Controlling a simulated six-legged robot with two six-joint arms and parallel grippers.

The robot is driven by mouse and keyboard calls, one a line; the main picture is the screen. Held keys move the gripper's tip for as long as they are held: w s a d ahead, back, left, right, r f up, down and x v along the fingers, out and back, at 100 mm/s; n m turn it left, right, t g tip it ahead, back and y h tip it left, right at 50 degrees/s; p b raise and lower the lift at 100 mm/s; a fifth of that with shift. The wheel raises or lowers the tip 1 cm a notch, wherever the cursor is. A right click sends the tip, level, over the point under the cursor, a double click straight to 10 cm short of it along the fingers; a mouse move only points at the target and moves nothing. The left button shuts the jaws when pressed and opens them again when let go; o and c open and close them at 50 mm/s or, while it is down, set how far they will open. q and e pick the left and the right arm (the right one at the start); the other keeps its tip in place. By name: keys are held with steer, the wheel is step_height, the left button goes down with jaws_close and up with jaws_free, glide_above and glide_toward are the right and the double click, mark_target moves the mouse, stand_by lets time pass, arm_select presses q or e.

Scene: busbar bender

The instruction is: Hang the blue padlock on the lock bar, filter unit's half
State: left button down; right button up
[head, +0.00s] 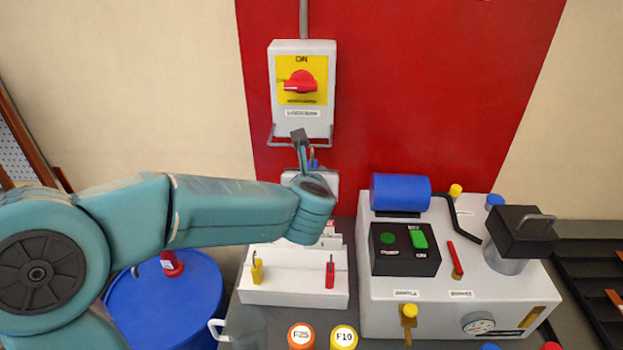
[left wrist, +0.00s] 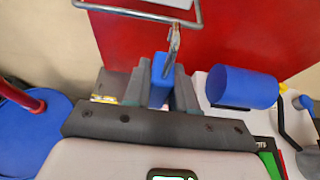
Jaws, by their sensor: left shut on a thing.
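The blue padlock (head: 315,163) is in my left gripper (head: 307,155), just below the switch box. In the left wrist view, the blue padlock body (left wrist: 160,82) sits between the two dark fingers, with its metal shackle (left wrist: 174,42) pointing up. The lock bar (head: 283,144) is a grey wire loop under the switch box (head: 302,120). The lock bar (left wrist: 130,13) also crosses the top of the left wrist view. The shackle's top is close under it; I cannot tell whether they touch. The gripper partly hides the bar's lower middle. My right gripper is not in view.
A white stand (head: 290,290) below holds a yellow and a red padlock. A white pump unit (head: 470,300) with a blue cylinder (head: 400,192) stands at right. A blue drum (head: 165,300) stands at left.

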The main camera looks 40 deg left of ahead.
arm_select(q)
steer(key=shift+r+x, duration=0.1)
steer(key=shift+x, duration=1.25)
steer(key=shift+r+x, duration=0.15)
steer(key=shift+x, duration=1.15)
steer(key=shift+w, duration=0.1)
steer(key=c, duration=0.8)
jaws_free()
steer(key=shift+c, duration=0.2)
steer(key=shift+s+d+r, duration=0.2)
steer(key=shift+s+d, duration=0.05)
steer(key=shift+s, duration=0.1)
steer(key=b+v, duration=0.1)
steer(key=v, duration=1.4)
steer(key=shift+s+r, duration=0.15)
